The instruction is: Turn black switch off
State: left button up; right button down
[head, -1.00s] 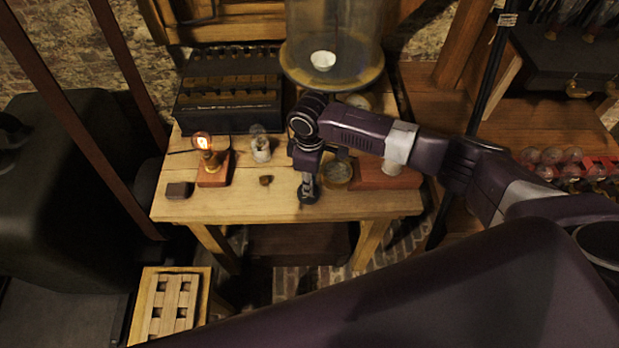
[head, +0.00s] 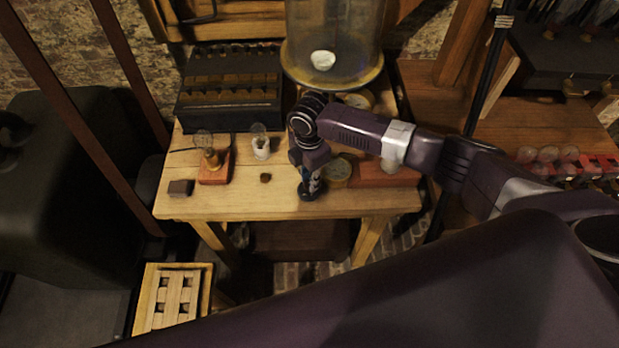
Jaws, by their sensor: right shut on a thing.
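My right gripper (head: 310,184) reaches down to the front middle of the wooden table. It is shut on the black switch (head: 309,194), of which only a dark part shows at the fingertips; the gripper hides the rest. The bulb (head: 203,139) on the brown wooden block (head: 215,168) at the table's left is dark. My left gripper is not in view.
On the wooden table (head: 240,206) stand a dark battery box (head: 232,113), a small white-based bulb (head: 261,148), a brown knob (head: 265,177) and a dark block (head: 180,188). Right of the gripper is a round gauge (head: 340,169). A glass dome (head: 330,30) stands behind.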

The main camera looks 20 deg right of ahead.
jog(key=shift+w+n, duration=0.1)
jog(key=shift+n, duration=0.4)
jog(key=c, duration=1.7)
grip_release()
jog(key=shift+r, duration=0.1)
notch_tip(320, 180, up, 12)
jog(key=shift+f, duration=0.1)
